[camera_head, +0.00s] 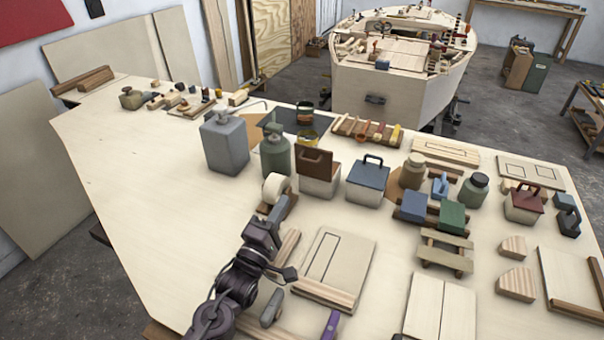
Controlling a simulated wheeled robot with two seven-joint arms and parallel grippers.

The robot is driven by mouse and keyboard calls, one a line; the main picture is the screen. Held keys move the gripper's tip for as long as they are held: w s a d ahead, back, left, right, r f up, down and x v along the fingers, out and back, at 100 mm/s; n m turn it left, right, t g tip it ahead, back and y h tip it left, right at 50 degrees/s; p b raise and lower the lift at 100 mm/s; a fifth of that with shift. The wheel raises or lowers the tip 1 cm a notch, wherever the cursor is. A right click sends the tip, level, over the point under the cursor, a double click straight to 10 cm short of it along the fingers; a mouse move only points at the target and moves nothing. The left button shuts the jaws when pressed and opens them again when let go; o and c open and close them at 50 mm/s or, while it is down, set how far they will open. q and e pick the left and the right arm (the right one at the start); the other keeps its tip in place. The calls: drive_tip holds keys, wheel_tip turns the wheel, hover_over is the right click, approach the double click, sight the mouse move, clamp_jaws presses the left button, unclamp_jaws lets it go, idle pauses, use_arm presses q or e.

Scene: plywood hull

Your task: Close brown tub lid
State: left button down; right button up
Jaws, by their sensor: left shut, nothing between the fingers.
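The brown tub (319,186) has a cream body and stands on the plywood bench. Its brown lid (315,161) is raised and tilted up at the back, with a dark handle on it. My left gripper (277,211) is shut and empty, in front of the tub and to its left, apart from it. The gripper is close to a pale roll on a wooden holder and partly hides that holder. My right gripper is not in view.
A blue-lidded tub (367,181) stands close to the right. A green canister (275,153) and a grey can (224,143) stand to the left. A marked board (335,263) lies in front. The bench's left part (150,190) is clear.

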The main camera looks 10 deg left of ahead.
use_arm(q)
drive_tip(key=b+x, duration=0.3)
drive_tip(key=x, duration=0.7)
drive_tip(key=shift+w, duration=0.4)
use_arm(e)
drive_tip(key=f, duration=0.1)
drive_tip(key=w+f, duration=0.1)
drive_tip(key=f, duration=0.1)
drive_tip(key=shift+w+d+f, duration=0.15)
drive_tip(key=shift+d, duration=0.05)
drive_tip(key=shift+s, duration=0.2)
